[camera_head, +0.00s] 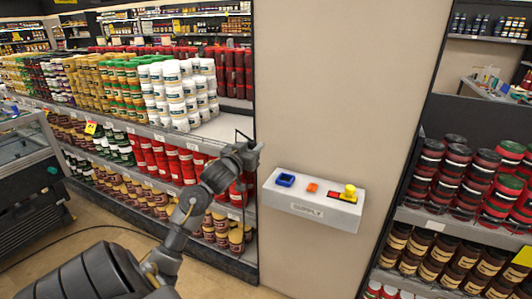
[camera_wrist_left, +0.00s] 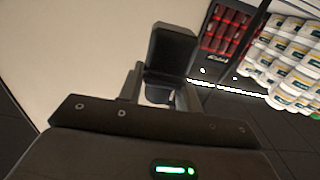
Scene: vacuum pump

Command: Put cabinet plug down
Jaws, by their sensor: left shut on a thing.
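My left gripper (camera_head: 252,150) is raised in front of the shelf end, left of and above the white supply box (camera_head: 312,206) on the beige pillar. It is shut on a dark block, which I take to be the cabinet plug (camera_wrist_left: 172,46), seen beyond the fingers in the left wrist view. In the head view the plug is hard to tell from the dark gripper; a thin black wire shows by it. The box top has a blue socket (camera_head: 285,180), an orange button (camera_head: 312,188) and a yellow knob (camera_head: 349,190) on a red plate. My right gripper is not in view.
Shelves of jars and white tubs (camera_head: 180,90) stand behind my left arm. More jar shelves (camera_head: 470,190) stand right of the pillar. A dark cabinet (camera_head: 35,165) is at far left. A black cable (camera_head: 100,228) runs over the floor.

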